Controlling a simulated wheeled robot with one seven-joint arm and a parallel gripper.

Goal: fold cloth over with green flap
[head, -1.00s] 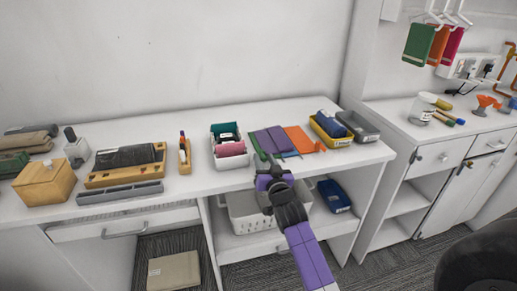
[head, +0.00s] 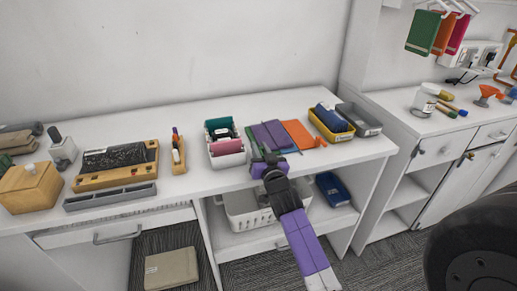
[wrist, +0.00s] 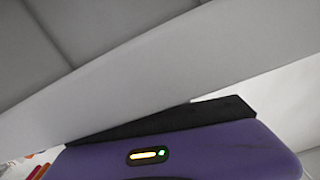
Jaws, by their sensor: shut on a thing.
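The purple cloth (head: 270,134) lies flat on the white worktop near its front edge, with an orange cloth (head: 298,135) at its right. A narrow strip of the green flap (head: 254,146) shows at the purple cloth's left edge, beside my gripper. My gripper (head: 266,157) is at the near edge of the purple cloth and is shut on the cloth by the green flap. Its fingertips and the pinched part are hidden behind the gripper body. The wrist view shows my purple gripper housing close up, not the cloth.
A white bin (head: 225,158) with teal and pink cloths stands left of the cloth. A yellow bin (head: 331,138) and a grey bin (head: 358,119) stand at the right. The worktop's front edge (head: 345,158) is close below the cloth. The worktop behind is clear.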

